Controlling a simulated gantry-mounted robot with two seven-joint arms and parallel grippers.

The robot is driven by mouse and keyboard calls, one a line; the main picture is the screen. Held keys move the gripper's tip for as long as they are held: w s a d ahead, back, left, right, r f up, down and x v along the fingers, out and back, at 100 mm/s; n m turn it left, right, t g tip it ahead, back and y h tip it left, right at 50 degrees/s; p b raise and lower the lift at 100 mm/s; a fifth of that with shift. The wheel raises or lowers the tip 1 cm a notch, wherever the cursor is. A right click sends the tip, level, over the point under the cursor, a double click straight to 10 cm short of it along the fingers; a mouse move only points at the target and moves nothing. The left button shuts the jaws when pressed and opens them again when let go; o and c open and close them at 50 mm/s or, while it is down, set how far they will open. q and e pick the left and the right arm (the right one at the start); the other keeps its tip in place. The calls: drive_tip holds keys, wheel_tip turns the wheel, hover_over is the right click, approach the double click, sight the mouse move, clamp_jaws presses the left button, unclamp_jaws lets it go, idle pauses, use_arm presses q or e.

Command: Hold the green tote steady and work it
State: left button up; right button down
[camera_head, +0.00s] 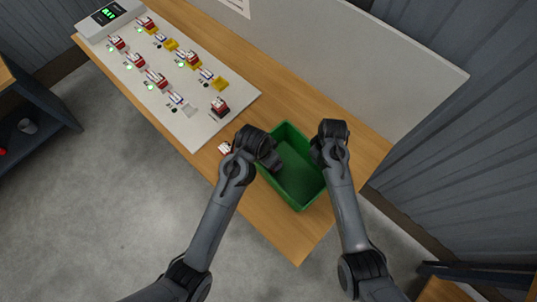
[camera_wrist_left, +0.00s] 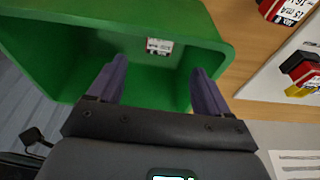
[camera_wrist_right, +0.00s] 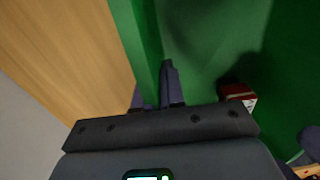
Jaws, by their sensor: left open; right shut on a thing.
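The green tote (camera_head: 299,182) stands on the wooden table, right of the white board. My right gripper (camera_head: 321,152) is shut on the tote's right wall; in the right wrist view that wall (camera_wrist_right: 146,45) runs between its fingers (camera_wrist_right: 155,92). My left gripper (camera_head: 271,160) is at the tote's left side, over its opening. The left wrist view shows its fingers (camera_wrist_left: 157,88) apart and empty, with the tote (camera_wrist_left: 55,55) around them. A small red-and-white block (camera_wrist_left: 159,46) lies inside the tote; it also shows in the right wrist view (camera_wrist_right: 238,94).
A white board (camera_head: 190,125) with several red and yellow breaker-like parts and a green-lit display box (camera_head: 108,14) lies at left. A loose red-and-white block (camera_head: 225,148) lies on the table (camera_head: 270,237) left of the tote. A pale partition (camera_head: 350,60) stands behind.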

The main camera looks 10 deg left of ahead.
drive_tip(key=c, duration=1.1)
unclamp_jaws()
drive_tip(key=shift+c, duration=0.2)
drive_tip(key=shift+r, duration=0.1)
